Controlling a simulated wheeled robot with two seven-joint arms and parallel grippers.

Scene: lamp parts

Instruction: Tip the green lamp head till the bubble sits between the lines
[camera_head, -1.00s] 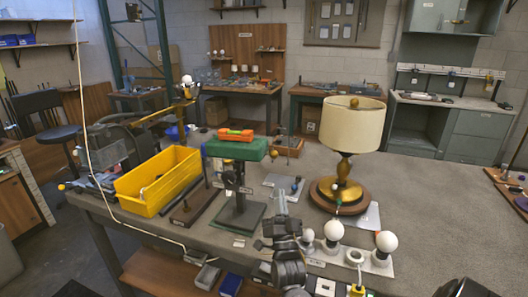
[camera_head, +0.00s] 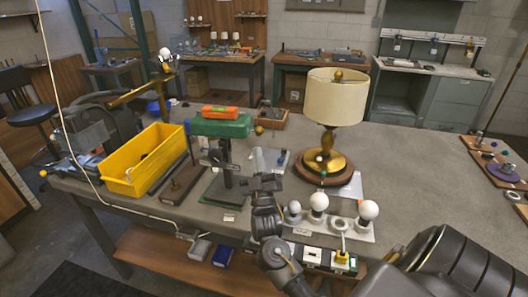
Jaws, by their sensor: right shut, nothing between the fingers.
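The green lamp head (camera_head: 222,126) sits on top of a dark post with a dark square base (camera_head: 225,188) on the workbench. An orange spirit level (camera_head: 220,112) lies on top of the head. Its bubble and lines are too small to read. My right gripper (camera_head: 262,183) is shut and empty, to the right of the post and lower in the picture than the head. It looks apart from the head. My left gripper is not in view.
A yellow bin (camera_head: 145,163) stands left of the lamp stand. A lamp with a cream shade (camera_head: 336,98) stands to the right. A plate with several white bulbs (camera_head: 318,202) is near the front edge. The bench's right side (camera_head: 430,180) is mostly clear.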

